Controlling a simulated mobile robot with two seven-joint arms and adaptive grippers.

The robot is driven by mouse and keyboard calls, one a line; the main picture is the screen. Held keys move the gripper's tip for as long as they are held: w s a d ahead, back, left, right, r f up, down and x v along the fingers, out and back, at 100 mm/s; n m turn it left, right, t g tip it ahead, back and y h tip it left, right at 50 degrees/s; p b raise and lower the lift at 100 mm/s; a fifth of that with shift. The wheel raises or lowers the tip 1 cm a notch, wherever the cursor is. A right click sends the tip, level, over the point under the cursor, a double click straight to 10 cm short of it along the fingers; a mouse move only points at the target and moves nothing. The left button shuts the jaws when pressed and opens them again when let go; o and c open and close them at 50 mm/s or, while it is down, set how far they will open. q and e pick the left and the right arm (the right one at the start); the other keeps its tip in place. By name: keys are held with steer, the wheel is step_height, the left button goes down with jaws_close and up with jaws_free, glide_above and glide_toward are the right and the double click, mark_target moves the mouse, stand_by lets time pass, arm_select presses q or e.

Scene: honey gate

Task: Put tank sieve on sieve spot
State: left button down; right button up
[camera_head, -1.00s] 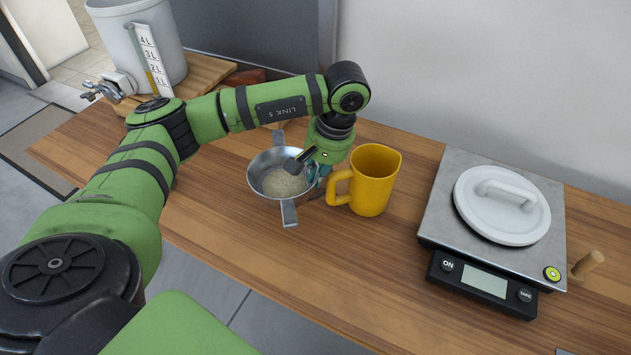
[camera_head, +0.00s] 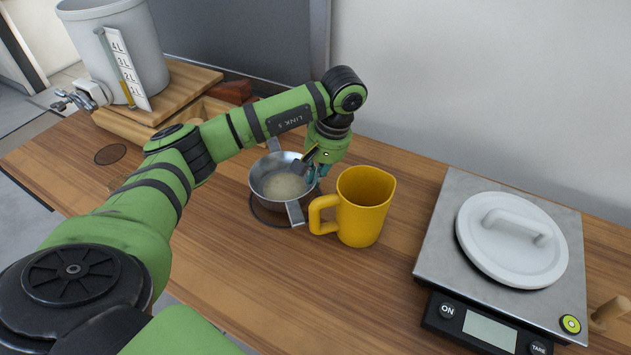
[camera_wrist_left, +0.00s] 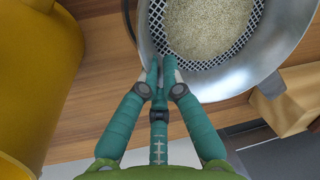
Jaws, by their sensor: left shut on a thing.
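The tank sieve (camera_head: 257,181) is a round metal bowl with side tabs and a mesh bottom, with pale grainy stuff in it. It is level, over a dark round mark (camera_head: 262,213) on the wooden table; whether it touches the table I cannot tell. A second dark round mark (camera_head: 110,154) lies at the left, by the tank's stand. Which mark is the sieve spot I cannot tell. My left gripper (camera_head: 316,172) is shut on the sieve's rim on the mug side. The left wrist view shows its teal fingers (camera_wrist_left: 163,72) at the rim of the sieve (camera_wrist_left: 235,82).
A yellow mug (camera_head: 365,212) stands close to the right of the sieve and gripper. A grey tank (camera_head: 120,45) with a tap stands on a wooden stand (camera_head: 185,92) at the back left. A scale (camera_head: 440,255) bearing a white lid (camera_head: 510,250) is at the right. The front table is clear.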

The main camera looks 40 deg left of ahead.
arm_select(q)
steer(key=shift+d+x, duration=0.15)
steer(key=shift+x, duration=0.55)
steer(key=shift+d+x, duration=0.1)
steer(key=shift+x, duration=0.6)
steer(key=c, duration=1.4)
jaws_free()
steer(key=shift+w, duration=0.1)
steer(key=v, duration=1.2)
steer(key=shift+r, duration=0.15)
